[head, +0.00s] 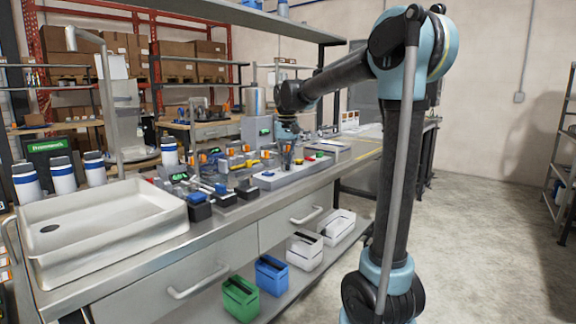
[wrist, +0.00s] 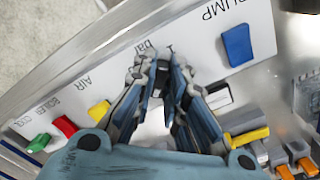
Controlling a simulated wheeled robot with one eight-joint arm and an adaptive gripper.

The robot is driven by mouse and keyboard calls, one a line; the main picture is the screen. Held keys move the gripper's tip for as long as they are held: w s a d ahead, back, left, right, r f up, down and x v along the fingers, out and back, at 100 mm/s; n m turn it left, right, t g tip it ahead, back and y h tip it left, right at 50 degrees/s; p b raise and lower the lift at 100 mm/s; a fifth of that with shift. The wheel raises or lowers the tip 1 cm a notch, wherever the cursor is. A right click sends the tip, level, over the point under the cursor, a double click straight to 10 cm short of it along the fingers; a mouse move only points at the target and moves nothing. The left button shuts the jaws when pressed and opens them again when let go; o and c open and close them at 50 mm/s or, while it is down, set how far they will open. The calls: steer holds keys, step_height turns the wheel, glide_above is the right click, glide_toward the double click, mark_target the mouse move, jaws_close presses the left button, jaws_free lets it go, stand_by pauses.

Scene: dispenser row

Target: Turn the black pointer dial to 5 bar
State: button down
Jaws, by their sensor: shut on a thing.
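My gripper (head: 286,148) hangs from the arm over the light control panel (head: 268,182) on the workbench. In the wrist view my gripper (wrist: 160,65) has its fingertips close together at the panel (wrist: 190,22), between the AIR and PUMP labels, beside partly covered small lettering. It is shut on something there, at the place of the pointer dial. The fingers hide the dial, so its pointer direction and the scale cannot be read.
Close by on the panel are a blue control (wrist: 237,46), a yellow one (wrist: 99,111), a red one (wrist: 65,127) and a green one (wrist: 38,142). A large sink (head: 105,222) is at the left of the bench. Bins, including a green one (head: 240,298), sit below.

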steer(key=m, duration=0.6)
steer(key=shift+a, duration=0.15)
steer(key=shift+m, duration=0.3)
steer(key=c, duration=1.6)
jaws_free()
steer(key=shift+c, duration=0.2)
step_height(320, 180, up, 12)
steer(key=shift+w, duration=0.1)
